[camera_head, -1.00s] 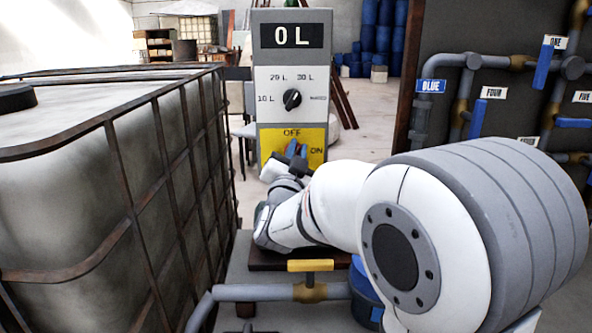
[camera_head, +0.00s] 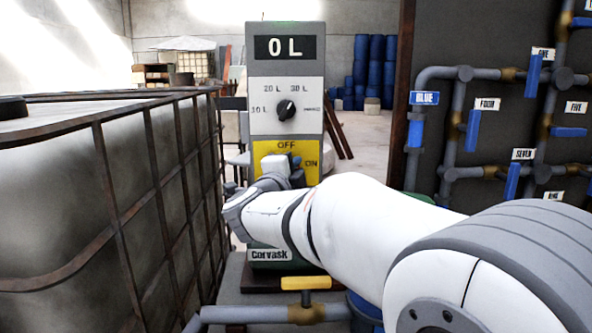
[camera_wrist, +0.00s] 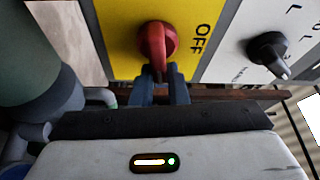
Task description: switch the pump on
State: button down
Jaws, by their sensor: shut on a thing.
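The pump control box (camera_head: 255,70) stands upright ahead, its display (camera_head: 286,47) reading 0 L. Its yellow plate (camera_head: 265,148) is marked OFF at the top and ON at the right. The red switch knob (camera_wrist: 157,38) shows in the wrist view, its handle turned away from OFF, towards the side where the head view shows ON. My gripper (camera_wrist: 160,85) is shut on that handle. In the head view my gripper (camera_head: 297,165) covers the knob. The black dial (camera_head: 286,110) above appears to point towards 30 L. A faint green glow (camera_head: 285,21) shows on the box's top edge.
A caged white tank (camera_head: 70,200) stands close on the left. A pipe board (camera_head: 490,130) with blue valve handles is on the right. A pipe with a yellow-handled valve (camera_head: 305,283) runs low in front of the box. Blue barrels (camera_head: 375,70) stand far behind.

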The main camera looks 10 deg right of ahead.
jog(key=shift+f+m+g+y, duration=0.3)
jog(key=shift+m+y, duration=0.1)
jog(key=shift+m, duration=0.4)
jog(key=shift+r, duration=0.1)
jog(key=c, duration=1.4)
grip_release()
jog(key=shift+c, duration=0.2)
jog(key=p+v, duration=0.1)
jog(key=v, duration=0.6)
jog(key=shift+s+a, duration=0.25)
jog(key=shift+a, duration=0.05)
